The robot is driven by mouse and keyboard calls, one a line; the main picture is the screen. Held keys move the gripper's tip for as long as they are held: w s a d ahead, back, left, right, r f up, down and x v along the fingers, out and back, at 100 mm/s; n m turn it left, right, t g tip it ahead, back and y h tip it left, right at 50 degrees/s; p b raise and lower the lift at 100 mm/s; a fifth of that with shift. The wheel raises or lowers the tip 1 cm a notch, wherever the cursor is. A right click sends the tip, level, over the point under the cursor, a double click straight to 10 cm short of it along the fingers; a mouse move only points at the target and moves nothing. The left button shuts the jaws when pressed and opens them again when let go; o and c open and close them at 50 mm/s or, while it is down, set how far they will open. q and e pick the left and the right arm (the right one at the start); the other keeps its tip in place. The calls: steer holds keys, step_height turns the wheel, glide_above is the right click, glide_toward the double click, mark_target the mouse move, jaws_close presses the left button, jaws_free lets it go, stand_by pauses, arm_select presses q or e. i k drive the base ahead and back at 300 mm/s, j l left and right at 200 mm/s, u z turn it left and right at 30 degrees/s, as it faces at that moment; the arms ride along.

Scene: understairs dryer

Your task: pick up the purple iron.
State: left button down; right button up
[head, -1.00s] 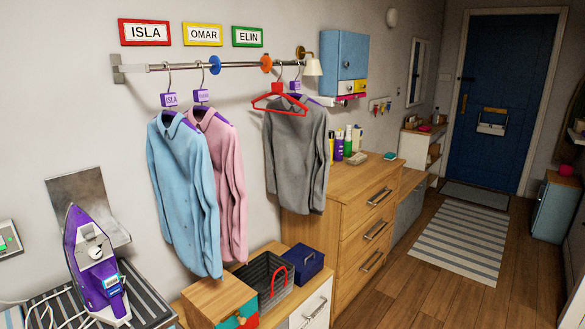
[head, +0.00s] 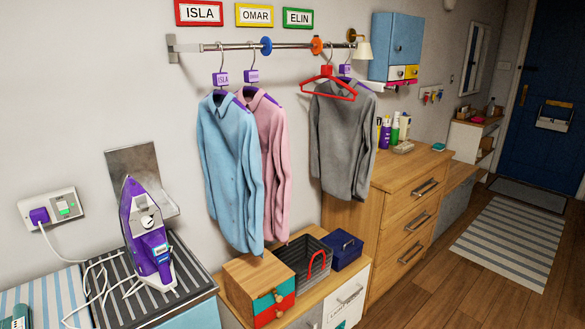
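The purple iron (head: 148,235) stands upright on its heel on a dark striped rest (head: 128,312) at the lower left of the head view. It has a white soleplate edge, a grey dial and a small blue label. Its white cord (head: 95,280) lies loosely coiled to its left. A purple plug (head: 40,216) sits in the wall socket, with a white cord running down from it. Neither of my grippers shows in the view.
A metal plate (head: 141,175) is on the wall behind the iron. A small wooden drawer box (head: 252,275) and a dark basket (head: 290,258) stand to the right. Shirts (head: 230,170) hang from a rail above. A striped ironing surface (head: 45,298) lies at left.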

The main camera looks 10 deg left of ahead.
mark_target(141, 243)
steer(key=u, duration=1.8)
steer(key=z, duration=0.2)
steer(key=i+j+z, duration=0.2)
steer(key=j+z, duration=0.2)
steer(key=i+j+z, duration=0.1)
steer(key=j+z, duration=0.65)
steer(key=i+j, duration=0.05)
